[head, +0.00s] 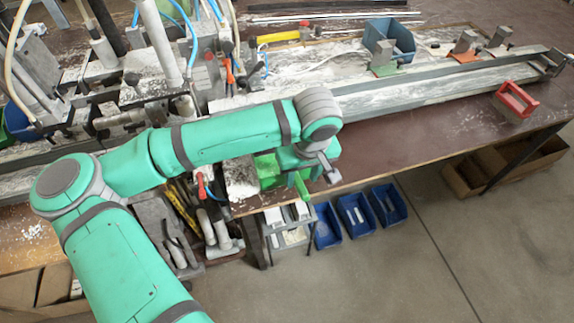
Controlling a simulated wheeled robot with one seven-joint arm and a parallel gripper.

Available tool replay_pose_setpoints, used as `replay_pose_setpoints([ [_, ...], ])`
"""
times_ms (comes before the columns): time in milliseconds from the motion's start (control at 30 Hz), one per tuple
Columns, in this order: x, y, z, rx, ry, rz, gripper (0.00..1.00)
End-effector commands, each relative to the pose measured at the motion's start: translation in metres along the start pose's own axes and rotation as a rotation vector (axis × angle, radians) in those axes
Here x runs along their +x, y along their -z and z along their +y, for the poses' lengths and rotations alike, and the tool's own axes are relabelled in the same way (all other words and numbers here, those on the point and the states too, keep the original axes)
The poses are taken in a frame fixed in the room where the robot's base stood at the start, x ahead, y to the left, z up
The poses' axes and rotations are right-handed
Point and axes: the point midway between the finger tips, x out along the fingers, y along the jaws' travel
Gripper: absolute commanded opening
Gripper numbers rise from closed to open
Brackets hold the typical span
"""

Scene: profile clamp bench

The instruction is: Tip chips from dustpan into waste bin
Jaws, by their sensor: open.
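My gripper (327,167) is open at the end of my teal arm, over the front edge of the bench. A bright green piece (266,170) shows just left of and below it, partly hidden by my arm. I cannot tell whether this is the dustpan or a small bin, or whether the gripper touches it. Whitish dust and chips (300,72) are spread over the bench. No waste bin can be made out for certain. An open blue bin (390,40) stands on the bench at the back.
Several blue bins (386,204) sit below the bench front. A red-handled tool (515,101) lies at the right front of the bench (400,140). A long metal profile (440,78) runs along it. Clamps and hoses crowd the left. Open floor (400,270) lies in front.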

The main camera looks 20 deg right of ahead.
Motion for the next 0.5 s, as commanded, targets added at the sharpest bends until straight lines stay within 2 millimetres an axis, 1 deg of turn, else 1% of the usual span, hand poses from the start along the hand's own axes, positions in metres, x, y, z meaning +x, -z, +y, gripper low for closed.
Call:
replay_pose_setpoints([
  [100, 0.016, -0.001, 0.001, 0.000, -0.001, -0.003, 0.41],
  [300, 0.037, -0.001, 0.001, 0.001, 0.000, -0.001, 0.41],
  [500, 0.050, -0.001, 0.003, 0.004, -0.001, -0.001, 0.41],
])
